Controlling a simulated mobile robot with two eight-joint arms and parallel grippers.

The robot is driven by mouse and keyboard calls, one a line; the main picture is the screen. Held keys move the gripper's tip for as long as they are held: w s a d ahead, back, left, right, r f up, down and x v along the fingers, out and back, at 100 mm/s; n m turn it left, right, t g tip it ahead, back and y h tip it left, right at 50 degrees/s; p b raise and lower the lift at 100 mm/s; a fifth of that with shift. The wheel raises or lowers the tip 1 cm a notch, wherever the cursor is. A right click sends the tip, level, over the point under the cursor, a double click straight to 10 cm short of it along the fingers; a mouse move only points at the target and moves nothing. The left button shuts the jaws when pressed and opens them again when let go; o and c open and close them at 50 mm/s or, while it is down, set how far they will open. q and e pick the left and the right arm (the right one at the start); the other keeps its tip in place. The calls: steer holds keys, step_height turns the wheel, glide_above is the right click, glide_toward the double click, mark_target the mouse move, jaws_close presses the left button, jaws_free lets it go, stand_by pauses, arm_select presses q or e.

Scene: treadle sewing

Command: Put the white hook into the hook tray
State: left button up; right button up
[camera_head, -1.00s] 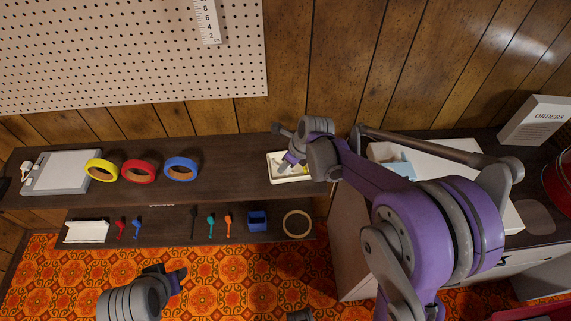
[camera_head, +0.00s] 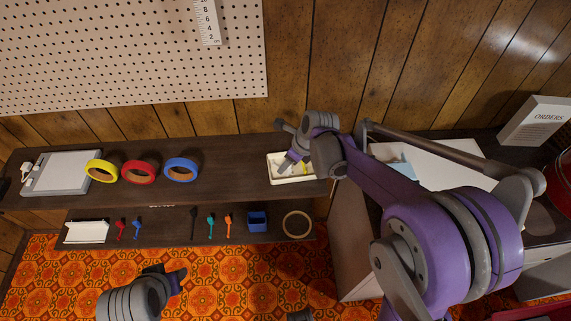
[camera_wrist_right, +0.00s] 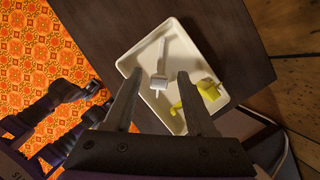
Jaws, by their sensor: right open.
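The hook tray (camera_head: 269,169) is a shallow cream-white tray on the dark shelf, partly covered by my right gripper (camera_head: 286,167) in the head view. In the right wrist view the tray (camera_wrist_right: 127,64) holds the white hook (camera_wrist_right: 160,78), which appears to lie inside it. A yellow hook (camera_wrist_right: 208,91) is in the same tray, to the right. My right gripper (camera_wrist_right: 159,77) is open above the tray, with the white hook seen between its fingertips and apart from both. My left gripper (camera_head: 178,280) is low over the patterned floor, away from the tray; its jaw state is unclear.
Yellow (camera_head: 101,169), red (camera_head: 138,171) and blue (camera_head: 181,169) rings stand on the shelf left of the tray. A lower shelf holds small coloured hooks, a blue box (camera_head: 257,221) and a tan ring (camera_head: 297,224). The wood-panelled wall (camera_head: 330,70) rises behind.

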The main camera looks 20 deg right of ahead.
steer(key=v, duration=0.9)
arm_select(q)
steer(key=shift+r, duration=0.35)
arm_select(e)
steer(key=s+f+n+t+h, duration=0.1)
steer(key=s+f+n, duration=0.1)
steer(key=s+n, duration=0.8)
steer(key=s+a+f+n+h, duration=0.1)
steer(key=s+f+n, duration=0.1)
steer(key=s+n, duration=0.9)
steer(key=n, duration=0.7)
steer(key=shift+s+a+f+t+h, duration=0.2)
steer(key=shift+s+f+t+h, duration=0.1)
steer(key=shift+t+h, duration=0.1)
arm_select(q)
steer(key=shift+p, duration=0.3)
arm_select(e)
steer(key=shift+r, duration=0.1)
arm_select(q)
steer(key=r+p, duration=0.1)
steer(key=w+r+p, duration=0.1)
steer(key=r, duration=0.1)
arm_select(e)
steer(key=r, duration=0.1)
steer(key=w+r, duration=0.1)
steer(key=r, duration=0.1)
